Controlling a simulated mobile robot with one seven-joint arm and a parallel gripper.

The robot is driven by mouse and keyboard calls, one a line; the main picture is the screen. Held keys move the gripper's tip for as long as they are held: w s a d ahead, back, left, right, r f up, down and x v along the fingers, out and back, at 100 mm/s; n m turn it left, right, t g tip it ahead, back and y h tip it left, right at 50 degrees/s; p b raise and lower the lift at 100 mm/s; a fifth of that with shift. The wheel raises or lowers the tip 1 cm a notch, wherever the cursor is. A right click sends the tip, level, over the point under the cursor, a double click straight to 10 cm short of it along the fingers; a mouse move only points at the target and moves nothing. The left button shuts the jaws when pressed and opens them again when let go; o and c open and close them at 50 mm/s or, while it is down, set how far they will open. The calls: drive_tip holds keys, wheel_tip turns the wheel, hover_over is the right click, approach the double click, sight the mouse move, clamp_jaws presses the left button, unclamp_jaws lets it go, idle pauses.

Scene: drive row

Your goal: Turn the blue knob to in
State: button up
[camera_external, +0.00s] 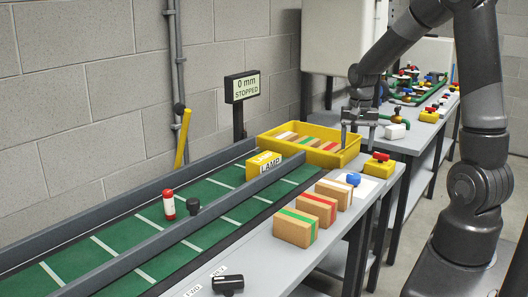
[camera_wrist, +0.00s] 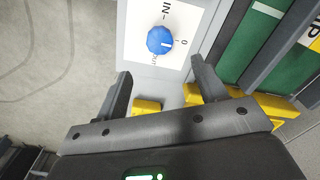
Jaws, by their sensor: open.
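The blue knob (camera_external: 353,179) sits on a white plate near the right end of the grey bench. In the wrist view the blue knob (camera_wrist: 160,40) has a short white mark that appears to point right, toward the "0". The "IN" label (camera_wrist: 166,12) is above the knob and a partly readable "OUT" is below it. My gripper (camera_external: 357,138) is above the bench, higher than the knob and apart from it. In the wrist view my gripper (camera_wrist: 163,78) is open and empty, and the knob lies beyond its fingertips.
A yellow box with a red top (camera_external: 379,166) stands just right of the knob. Wooden blocks with coloured stripes (camera_external: 316,207) stand left of it. A yellow tray (camera_external: 345,156) lies behind. The green conveyor (camera_external: 130,235) runs alongside; its sign (camera_external: 243,87) reads "0 mm STOPPED".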

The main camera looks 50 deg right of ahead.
sight(354, 175)
drive_tip(key=f, duration=1.1)
drive_tip(key=shift+d+f, duration=0.15)
drive_tip(key=shift+d, duration=0.05)
drive_tip(key=shift+c, duration=0.6)
drive_tip(key=c, duration=0.9)
